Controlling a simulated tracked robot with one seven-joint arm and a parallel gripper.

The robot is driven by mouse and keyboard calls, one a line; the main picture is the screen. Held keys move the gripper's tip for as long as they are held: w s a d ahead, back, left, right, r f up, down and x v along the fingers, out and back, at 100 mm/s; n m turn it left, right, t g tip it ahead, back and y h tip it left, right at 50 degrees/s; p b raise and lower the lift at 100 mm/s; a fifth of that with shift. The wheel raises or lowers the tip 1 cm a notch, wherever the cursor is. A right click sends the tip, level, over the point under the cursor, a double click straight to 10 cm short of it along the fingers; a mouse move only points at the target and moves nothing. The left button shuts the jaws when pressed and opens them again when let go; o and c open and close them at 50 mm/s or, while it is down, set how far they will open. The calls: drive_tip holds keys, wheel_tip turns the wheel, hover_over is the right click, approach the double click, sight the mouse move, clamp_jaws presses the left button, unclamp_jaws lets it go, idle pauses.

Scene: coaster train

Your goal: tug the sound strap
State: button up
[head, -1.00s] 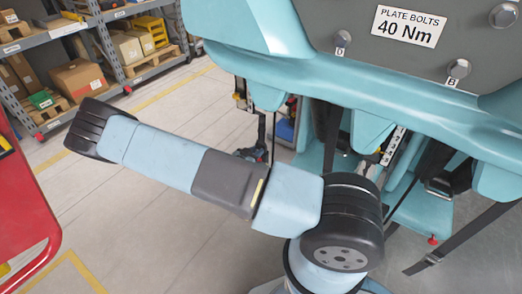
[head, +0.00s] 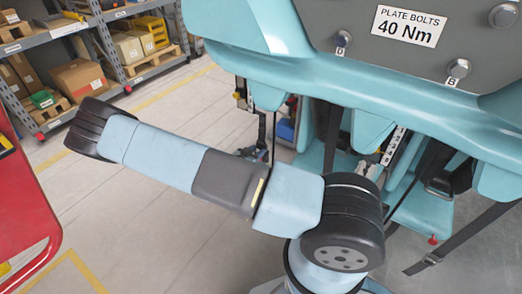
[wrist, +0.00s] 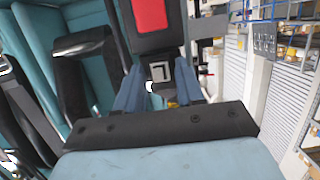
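In the wrist view my gripper (wrist: 160,92) reaches up from its dark palm with two blue fingers standing apart. A black buckle or strap fitting with a pale metal square (wrist: 160,71) lies between the fingertips. I cannot tell whether the fingers press on it. A black buckle with a red face (wrist: 151,14) is just beyond it. Black straps (wrist: 35,115) run across the teal seats at left. In the head view black straps (head: 470,238) hang under the teal train body. My gripper cannot be made out there, and no mark shows which strap is sound.
The teal train body (head: 330,85) overhangs the seats, with a "PLATE BOLTS 40 Nm" label (head: 409,26) on its grey panel. A red frame (head: 25,215) stands at left. Shelves with boxes (head: 80,78) are at the back left. The floor between is clear.

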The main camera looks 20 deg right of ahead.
drive_tip(key=shift+o, duration=1.3)
